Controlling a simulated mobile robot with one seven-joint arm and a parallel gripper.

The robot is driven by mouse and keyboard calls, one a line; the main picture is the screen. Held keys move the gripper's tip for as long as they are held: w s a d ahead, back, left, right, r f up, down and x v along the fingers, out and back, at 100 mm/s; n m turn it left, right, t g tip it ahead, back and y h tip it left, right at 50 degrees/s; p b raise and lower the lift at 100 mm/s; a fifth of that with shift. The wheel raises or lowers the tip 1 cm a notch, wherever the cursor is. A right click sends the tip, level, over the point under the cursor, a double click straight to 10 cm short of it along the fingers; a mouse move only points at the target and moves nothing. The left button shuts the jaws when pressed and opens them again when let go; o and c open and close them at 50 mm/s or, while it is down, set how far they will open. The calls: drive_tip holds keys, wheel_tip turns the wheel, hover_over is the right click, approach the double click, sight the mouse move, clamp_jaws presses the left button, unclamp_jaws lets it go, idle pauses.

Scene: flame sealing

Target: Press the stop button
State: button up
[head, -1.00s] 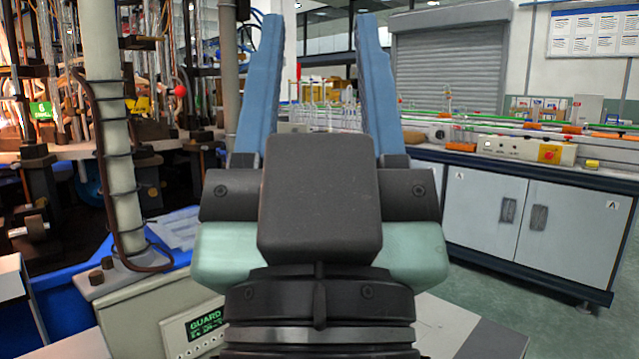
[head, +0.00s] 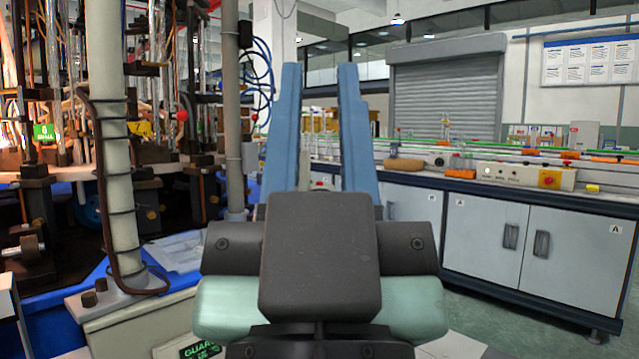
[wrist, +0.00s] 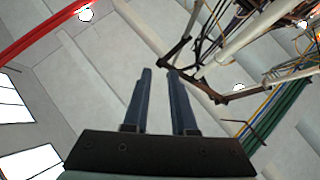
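A red round button on a yellow plate (head: 549,180), which looks like a stop button, sits on the front of a cream control box (head: 515,176). The box is on the bench to the right in the head view. My gripper (head: 319,68) points up in the middle of that view, left of the button and apart from it. Its two blue fingers stand nearly parallel with a narrow gap and nothing between them. In the wrist view my gripper (wrist: 158,72) faces the ceiling, and no button shows there.
A machine with glass tubes, a red ball (head: 182,115) and a thick pale post (head: 112,130) stands at the left. A grey-white cabinet (head: 485,235) with a dark frame supports the bench at the right. Green floor (head: 470,320) is open in front of it.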

clamp_jaws()
idle(1.4)
